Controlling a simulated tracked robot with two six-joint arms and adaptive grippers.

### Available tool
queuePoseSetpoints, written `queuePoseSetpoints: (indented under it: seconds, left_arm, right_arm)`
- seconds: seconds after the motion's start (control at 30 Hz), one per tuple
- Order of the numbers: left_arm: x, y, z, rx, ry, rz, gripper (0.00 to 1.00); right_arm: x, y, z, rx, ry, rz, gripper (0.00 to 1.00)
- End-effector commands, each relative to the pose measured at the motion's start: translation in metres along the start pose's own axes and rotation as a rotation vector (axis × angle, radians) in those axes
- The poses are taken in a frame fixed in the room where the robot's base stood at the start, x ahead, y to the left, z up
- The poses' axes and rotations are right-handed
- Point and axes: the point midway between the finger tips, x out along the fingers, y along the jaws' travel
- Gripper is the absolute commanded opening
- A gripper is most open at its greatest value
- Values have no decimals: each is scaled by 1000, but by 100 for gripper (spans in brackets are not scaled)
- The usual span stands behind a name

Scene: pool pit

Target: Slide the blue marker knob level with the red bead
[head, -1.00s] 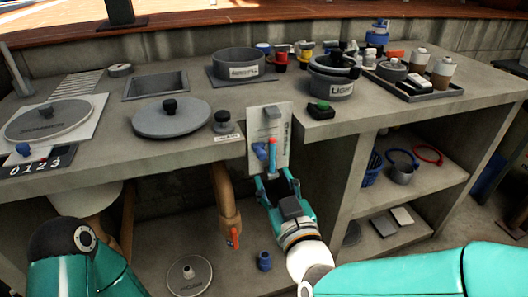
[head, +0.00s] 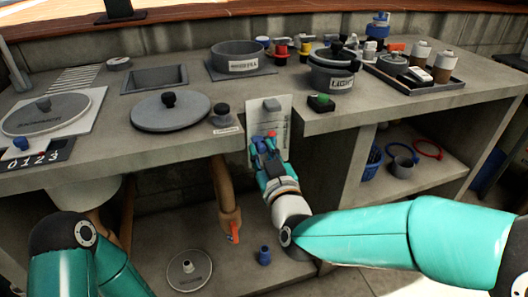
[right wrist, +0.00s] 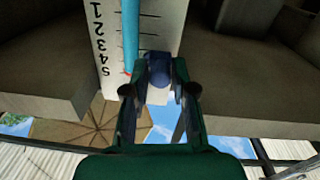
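A white gauge plate (head: 283,110) is fixed to the front edge of the counter; in the right wrist view (right wrist: 172,22) it appears upside down, with black numbers along one side. A light blue tube (right wrist: 131,35) runs along it, with a red bead (head: 271,133) showing at its end. The bead shows as a small red spot in the right wrist view (right wrist: 127,73). My right gripper (head: 264,145) is at the plate. Its fingers sit on both sides of the blue marker knob (right wrist: 158,69), beside the tube, and appear closed on it. My left gripper is out of view.
The counter edge (head: 190,150) overhangs on both sides of the plate. A brown pipe with a red-handled valve (head: 233,230) hangs to the left below. Shelves (head: 395,190) are underneath.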

Motion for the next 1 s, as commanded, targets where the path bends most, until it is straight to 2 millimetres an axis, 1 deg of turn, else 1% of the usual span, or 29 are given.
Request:
queuePoseSetpoints:
  seconds: [0.03,0.1,0.4,0.53,0.6,0.8,0.83,0.97,1.0]
  left_arm:
    - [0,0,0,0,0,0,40]
    - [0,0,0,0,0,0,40]
    - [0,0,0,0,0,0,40]
    - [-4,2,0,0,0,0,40]
    - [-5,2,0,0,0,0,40]
    - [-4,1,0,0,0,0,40]
    - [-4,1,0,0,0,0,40]
    - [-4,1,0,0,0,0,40]
    - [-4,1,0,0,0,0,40]
  right_arm:
    - [0,0,0,0,0,0,12]
    - [0,0,0,0,0,0,0]
    - [0,0,-1,0,0,0,0]
    - [0,2,-15,2,3,2,0]
    - [0,3,-18,1,3,2,0]
    - [0,3,-16,0,0,2,0]
    - [0,3,-16,0,0,2,25]
    - [0,3,-16,0,0,1,47]
    - [0,3,-16,0,0,1,47]
